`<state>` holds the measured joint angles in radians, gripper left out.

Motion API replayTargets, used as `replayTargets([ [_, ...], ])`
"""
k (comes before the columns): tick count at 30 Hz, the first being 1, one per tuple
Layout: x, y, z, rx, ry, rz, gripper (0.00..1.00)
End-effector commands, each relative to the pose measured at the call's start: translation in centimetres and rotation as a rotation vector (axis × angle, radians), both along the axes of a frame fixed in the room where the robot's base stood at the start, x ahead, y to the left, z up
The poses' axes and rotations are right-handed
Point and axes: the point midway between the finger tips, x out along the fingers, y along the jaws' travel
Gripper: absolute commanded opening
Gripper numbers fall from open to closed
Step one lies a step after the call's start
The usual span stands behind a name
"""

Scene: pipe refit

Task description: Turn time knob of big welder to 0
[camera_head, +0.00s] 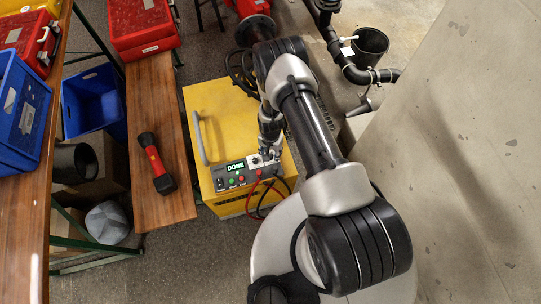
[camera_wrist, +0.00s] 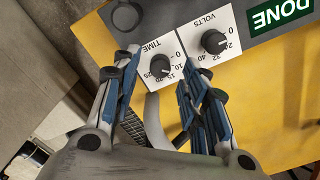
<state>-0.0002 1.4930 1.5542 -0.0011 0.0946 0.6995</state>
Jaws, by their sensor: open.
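The big welder is a yellow box (camera_head: 215,112) with a grey control panel at its front edge. Its green display (camera_head: 235,166) reads DONE; the display is also at the top right of the wrist view (camera_wrist: 285,14). In the wrist view the black time knob (camera_wrist: 160,67) sits on a white dial marked TIME, with a 0 mark and higher numbers around it. I cannot clearly tell where its pointer stands. My gripper (camera_wrist: 157,75) is open, its blue-faced fingers on either side of the time knob, not visibly pressing it. In the head view my gripper (camera_head: 268,152) is over the panel.
The black volts knob (camera_wrist: 214,41) is close beside the right finger. A grey handle (camera_head: 200,138) stands on the welder. Red and black cables (camera_head: 267,196) hang at its front. A red flashlight (camera_head: 156,165) lies on the wooden bench (camera_head: 153,95). A concrete wall (camera_head: 470,150) is at right.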

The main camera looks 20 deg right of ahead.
Motion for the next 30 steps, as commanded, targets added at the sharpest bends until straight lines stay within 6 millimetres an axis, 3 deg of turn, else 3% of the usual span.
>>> replayTargets([
  [4, 0.0, 0.0, -1.5, 0.000, 0.000, 0.000, 0.40],
  [15, 0.0, 0.0, -1.9, 0.000, 0.000, 0.000, 0.40],
  [30, 0.0, 0.0, -1.8, 0.000, 0.000, 0.000, 0.06],
])
